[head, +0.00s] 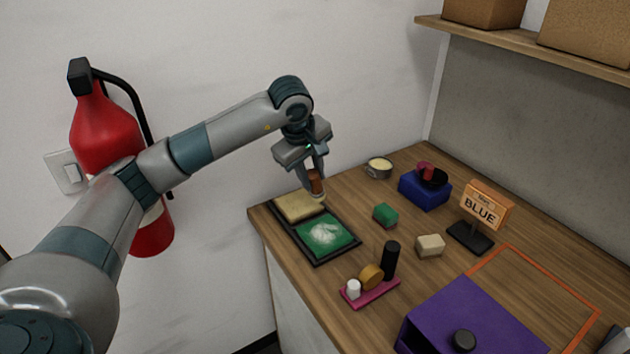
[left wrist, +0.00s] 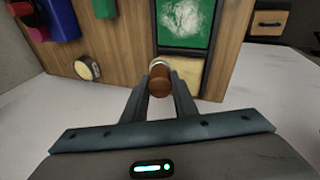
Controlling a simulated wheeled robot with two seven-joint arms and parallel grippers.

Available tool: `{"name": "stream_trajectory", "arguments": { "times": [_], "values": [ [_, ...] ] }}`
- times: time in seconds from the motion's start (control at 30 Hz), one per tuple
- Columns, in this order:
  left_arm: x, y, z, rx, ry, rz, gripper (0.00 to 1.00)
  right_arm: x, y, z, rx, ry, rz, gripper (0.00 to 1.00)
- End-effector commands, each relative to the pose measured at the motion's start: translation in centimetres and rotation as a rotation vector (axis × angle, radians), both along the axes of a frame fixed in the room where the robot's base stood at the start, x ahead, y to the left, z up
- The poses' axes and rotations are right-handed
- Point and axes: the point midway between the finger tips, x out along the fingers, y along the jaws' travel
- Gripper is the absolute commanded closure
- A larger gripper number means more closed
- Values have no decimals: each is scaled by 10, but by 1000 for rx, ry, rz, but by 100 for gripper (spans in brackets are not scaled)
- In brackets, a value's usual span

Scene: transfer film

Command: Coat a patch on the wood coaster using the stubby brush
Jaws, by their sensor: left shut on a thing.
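My left gripper (head: 314,183) is shut on the stubby brush (head: 315,186), which has a brown handle and a pale lower end. The brush also shows between the fingers in the left wrist view (left wrist: 160,78). It points down at the right edge of a tan square (head: 293,207), probably the wood coaster, in the rear part of a black tray (head: 317,262). I cannot tell whether the bristles touch it. The tan square is partly hidden by the gripper in the left wrist view (left wrist: 183,70). A green pad (head: 343,245) with a white smear fills the tray's front part. My right gripper is not in view.
A cream-filled round tin (head: 379,169), a blue block (head: 425,190), a green block (head: 385,214), a beige block (head: 430,246), a "BLUE" sign (head: 484,208), a pink rack (head: 372,292) and a purple box (head: 470,320) stand on the wooden counter. A red extinguisher (head: 103,130) hangs left.

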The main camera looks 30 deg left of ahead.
Motion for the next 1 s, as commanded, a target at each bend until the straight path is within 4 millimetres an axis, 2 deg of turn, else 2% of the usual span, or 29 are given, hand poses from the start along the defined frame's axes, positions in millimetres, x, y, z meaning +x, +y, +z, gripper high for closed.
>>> {"name": "stream_trajectory", "arguments": {
  "times": [0.03,0.4,1.0],
  "values": [
    [0,1,8,1,-3,1,97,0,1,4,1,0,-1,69],
    [-4,9,38,0,-2,6,97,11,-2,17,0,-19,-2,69],
    [-5,9,41,0,-1,6,97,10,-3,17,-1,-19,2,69]
  ]
}}
